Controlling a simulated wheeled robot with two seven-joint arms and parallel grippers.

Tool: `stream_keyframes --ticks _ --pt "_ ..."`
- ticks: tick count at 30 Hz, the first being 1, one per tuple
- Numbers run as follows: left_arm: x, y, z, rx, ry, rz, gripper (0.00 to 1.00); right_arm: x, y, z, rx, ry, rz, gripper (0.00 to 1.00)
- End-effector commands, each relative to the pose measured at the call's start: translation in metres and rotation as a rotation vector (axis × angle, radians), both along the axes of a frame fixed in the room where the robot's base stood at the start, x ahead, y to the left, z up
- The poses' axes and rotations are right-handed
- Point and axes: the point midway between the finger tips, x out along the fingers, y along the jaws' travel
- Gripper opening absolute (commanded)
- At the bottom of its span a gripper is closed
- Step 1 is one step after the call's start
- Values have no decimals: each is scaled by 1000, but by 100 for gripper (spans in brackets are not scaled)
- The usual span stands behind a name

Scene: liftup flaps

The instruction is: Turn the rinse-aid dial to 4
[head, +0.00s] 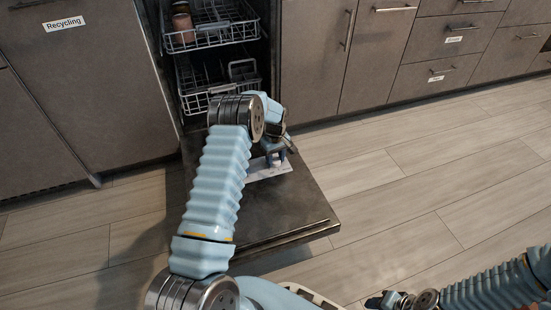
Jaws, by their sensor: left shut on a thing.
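The dishwasher door (305,205) is folded down flat in front of the open dishwasher. A pale dispenser panel (268,170) lies on its inner face. My left gripper (275,161) reaches down onto this panel and is shut on a small pale knob that looks like the rinse-aid dial (276,164). The dial is mostly hidden by the fingers, and its numbers are too small to read. My right arm shows at the lower right; its gripper (380,301) is low at the bottom edge, and its fingers are not clear.
The upper rack (212,36) holds cups at its left, and the lower rack (205,88) is inside the dishwasher. Cabinets with handles stand on both sides. The wooden floor (400,190) to the right of the door is clear.

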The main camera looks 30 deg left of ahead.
Motion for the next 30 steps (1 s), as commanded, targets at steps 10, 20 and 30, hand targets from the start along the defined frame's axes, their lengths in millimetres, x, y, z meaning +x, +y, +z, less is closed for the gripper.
stream_keyframes --ticks 10,20,30 --pt "0 1 -2 -14 -14 -272 13 1 0 -12 0 -2 -2 43" --pt "-1 1 -1 -27 -31 -581 13 1 0 -21 -1 -5 -3 43" --pt "-1 1 -1 -39 -43 -827 13 1 0 -26 -2 -6 -3 43"
